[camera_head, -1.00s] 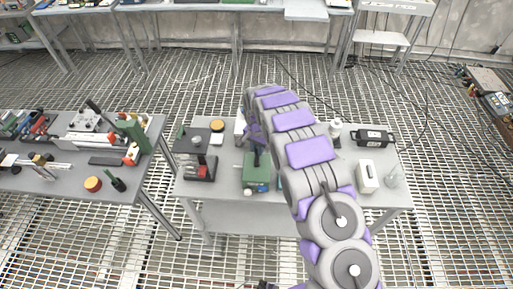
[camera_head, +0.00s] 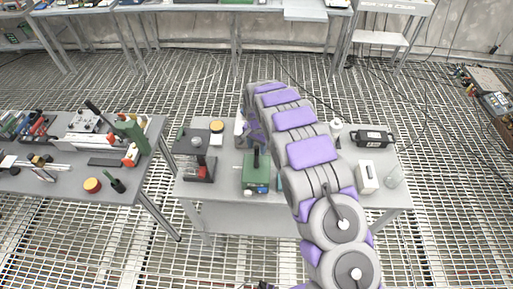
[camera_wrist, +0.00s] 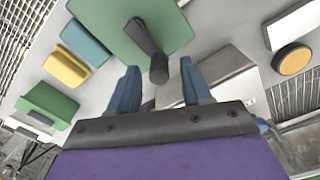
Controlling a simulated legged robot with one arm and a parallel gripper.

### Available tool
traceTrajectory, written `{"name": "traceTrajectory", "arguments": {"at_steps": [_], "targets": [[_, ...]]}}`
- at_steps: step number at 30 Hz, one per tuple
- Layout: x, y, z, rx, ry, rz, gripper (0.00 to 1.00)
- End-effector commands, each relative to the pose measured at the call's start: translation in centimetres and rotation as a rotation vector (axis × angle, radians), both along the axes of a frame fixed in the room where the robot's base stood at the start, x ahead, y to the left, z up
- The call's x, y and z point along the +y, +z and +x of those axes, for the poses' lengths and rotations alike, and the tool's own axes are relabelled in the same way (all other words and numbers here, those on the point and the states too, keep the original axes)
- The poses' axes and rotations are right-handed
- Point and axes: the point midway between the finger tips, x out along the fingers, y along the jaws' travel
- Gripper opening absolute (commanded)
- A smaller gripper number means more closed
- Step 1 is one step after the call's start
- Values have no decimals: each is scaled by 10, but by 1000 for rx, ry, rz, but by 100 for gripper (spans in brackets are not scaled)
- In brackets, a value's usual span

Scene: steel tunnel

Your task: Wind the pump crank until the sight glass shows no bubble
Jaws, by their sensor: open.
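The pump is a green box (camera_head: 256,178) on the middle table in the head view. Its dark crank handle (camera_head: 256,158) stands up from the top. In the wrist view the green housing (camera_wrist: 180,22) fills the top middle, and the dark crank arm (camera_wrist: 146,38) ends in a rounded grip (camera_wrist: 158,70). My gripper (camera_wrist: 159,65) is open, with one blue-grey finger on each side of the crank's grip in the picture. I cannot tell how far the grip lies from the fingers; no contact shows. My arm hides the gripper's tips in the head view. I cannot make out the sight glass or a bubble.
A black-and-red device (camera_head: 200,168) stands left of the pump. A black case (camera_head: 372,137) and white box (camera_head: 367,177) stand right. A cluttered table (camera_head: 75,178) is further left. Teal (camera_wrist: 86,42) and yellow blocks (camera_wrist: 66,68) lie near the pump in the wrist view.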

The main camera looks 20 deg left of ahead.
Motion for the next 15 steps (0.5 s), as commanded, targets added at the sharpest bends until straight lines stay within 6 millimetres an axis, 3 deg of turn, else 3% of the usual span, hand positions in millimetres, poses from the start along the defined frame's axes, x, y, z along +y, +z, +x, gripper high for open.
{"name": "traceTrajectory", "arguments": {"at_steps": [15], "targets": [[3,113,2,-5,0,3,49]]}}
